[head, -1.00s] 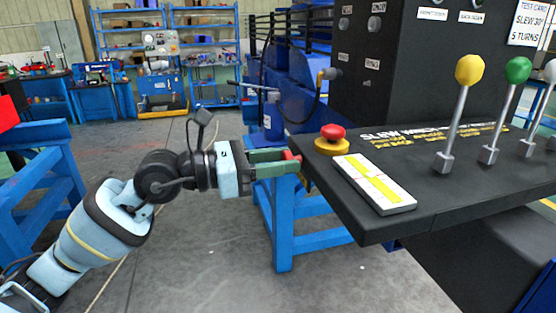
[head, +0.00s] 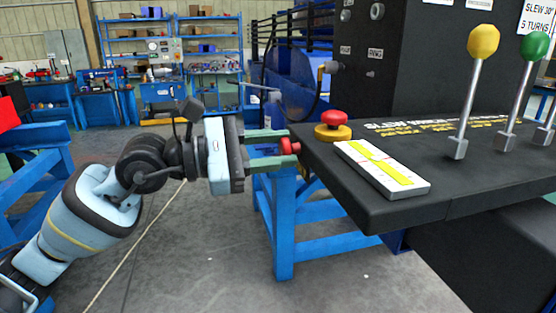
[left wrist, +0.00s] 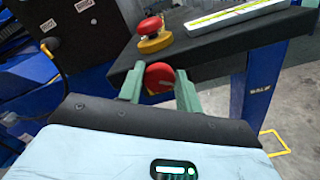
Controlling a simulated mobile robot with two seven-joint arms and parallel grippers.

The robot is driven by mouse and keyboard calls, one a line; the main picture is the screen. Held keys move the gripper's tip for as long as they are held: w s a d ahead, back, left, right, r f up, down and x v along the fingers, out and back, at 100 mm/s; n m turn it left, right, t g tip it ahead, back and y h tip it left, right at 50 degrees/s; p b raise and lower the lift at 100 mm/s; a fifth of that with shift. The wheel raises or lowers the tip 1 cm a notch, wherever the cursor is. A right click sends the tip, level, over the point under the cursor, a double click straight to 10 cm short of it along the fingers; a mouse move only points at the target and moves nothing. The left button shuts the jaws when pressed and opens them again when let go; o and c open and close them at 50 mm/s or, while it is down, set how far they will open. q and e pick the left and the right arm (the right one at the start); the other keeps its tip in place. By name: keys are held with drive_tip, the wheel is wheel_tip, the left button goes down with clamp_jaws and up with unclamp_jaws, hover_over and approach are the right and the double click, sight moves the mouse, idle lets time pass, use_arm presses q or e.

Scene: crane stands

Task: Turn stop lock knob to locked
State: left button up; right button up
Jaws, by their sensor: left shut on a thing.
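A round red knob (head: 289,146) sits at the near left edge of the black console (head: 400,205), below its top. My left gripper (head: 284,146) reaches in from the left with its green fingers closed around this knob. In the left wrist view the red knob (left wrist: 159,77) lies between the two fingertips, one on each side, with its lower part partly hidden. I cannot read any lock marking on it. My right gripper is in neither view.
A red mushroom button (head: 333,118) on a yellow base stands on the console close above my fingers. A white block with yellow strips (head: 382,167) lies beside it. Levers with yellow (head: 483,41) and green knobs stand to the right. A blue frame (head: 284,225) stands below.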

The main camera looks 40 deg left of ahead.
use_arm(q)
drive_tip(key=m+b, duration=0.2)
drive_tip(key=shift+f+m, duration=0.2)
drive_tip(key=shift+m, duration=0.2)
drive_tip(key=m+b, duration=0.2)
drive_tip(key=m, duration=0.1)
drive_tip(key=shift+m, duration=0.3)
drive_tip(key=m+b, duration=0.1)
drive_tip(key=m, duration=0.2)
drive_tip(key=shift+b, duration=0.35)
drive_tip(key=shift+m+b, duration=0.35)
drive_tip(key=shift+m, duration=0.55)
drive_tip(key=o, duration=0.9)
drive_tip(key=shift+s, duration=0.1)
drive_tip(key=shift+o, duration=0.2)
